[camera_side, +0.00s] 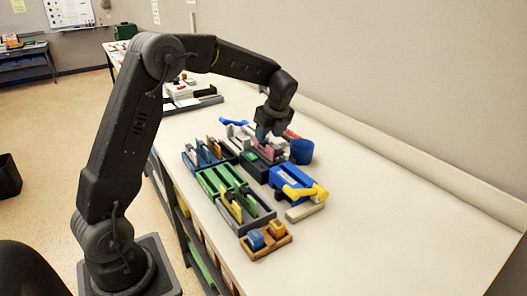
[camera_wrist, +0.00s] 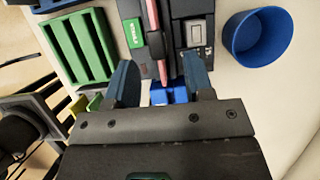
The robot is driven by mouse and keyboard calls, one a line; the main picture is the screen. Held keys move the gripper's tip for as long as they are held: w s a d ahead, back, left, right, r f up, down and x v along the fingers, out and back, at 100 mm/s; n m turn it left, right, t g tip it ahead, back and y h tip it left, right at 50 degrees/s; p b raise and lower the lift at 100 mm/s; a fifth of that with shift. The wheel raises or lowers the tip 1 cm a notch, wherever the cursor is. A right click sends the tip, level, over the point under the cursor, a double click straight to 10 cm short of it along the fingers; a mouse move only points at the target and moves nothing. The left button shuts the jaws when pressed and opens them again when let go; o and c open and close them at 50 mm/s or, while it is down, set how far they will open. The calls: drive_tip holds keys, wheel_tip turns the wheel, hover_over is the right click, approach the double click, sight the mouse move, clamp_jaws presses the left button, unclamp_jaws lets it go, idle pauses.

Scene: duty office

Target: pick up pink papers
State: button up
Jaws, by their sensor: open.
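The pink papers (camera_side: 265,150) stand on edge in a dark holder (camera_side: 255,172) in the middle of the bench in the side view. In the wrist view the pink papers (camera_wrist: 152,14) show as a thin upright strip running down toward the space between my fingers. My gripper (camera_side: 266,134) is just above and close to the papers, pointing down. In the wrist view my gripper (camera_wrist: 159,62) is open, with one blue-grey finger on each side of the strip's line. I cannot tell whether a finger touches the papers.
A blue cup (camera_side: 301,152) stands right of the holder. Green racks (camera_side: 222,180) and blue racks (camera_side: 203,160) with cards lie to the left. A blue-and-yellow tool (camera_side: 295,184) and an orange tray (camera_side: 266,243) are in front. The bench at right is clear.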

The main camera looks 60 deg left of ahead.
sight(263, 152)
drive_tip(key=x, duration=0.5)
drive_tip(key=shift+s+a, duration=0.15)
clamp_jaws()
